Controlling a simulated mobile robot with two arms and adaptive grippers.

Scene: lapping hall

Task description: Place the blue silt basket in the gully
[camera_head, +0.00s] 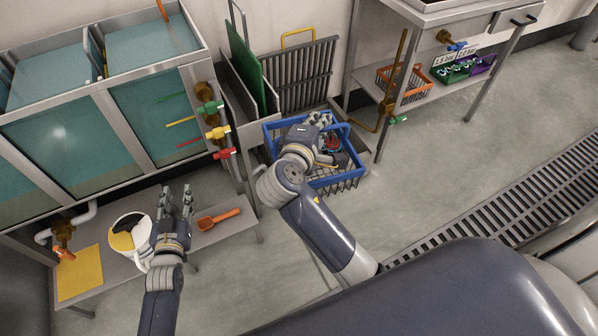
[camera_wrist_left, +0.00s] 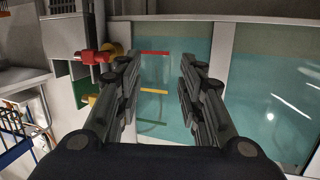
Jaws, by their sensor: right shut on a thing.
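The blue silt basket (camera_head: 347,183) has a blue rim and handle over dark mesh sides. It is in the middle of the head view, over a grey metal-edged surround (camera_head: 363,150) that may be the gully; the basket hides most of it. Coloured items show inside the basket. My right gripper (camera_head: 320,118) is shut at the basket's far side, on its blue handle or rim; the exact contact is hidden by my wrist. My left gripper (camera_head: 177,198) is open and empty above the low bench; its parted fingers show in the left wrist view (camera_wrist_left: 158,85). Blue bars show there at the left edge.
A grate (camera_head: 305,75) and a green board (camera_head: 245,60) stand against the wall behind. Teal tanks (camera_head: 60,150) with coloured valves are at left. A white bucket (camera_head: 128,240) and an orange scoop (camera_head: 217,219) are on the bench. A floor grating (camera_head: 500,215) runs at right.

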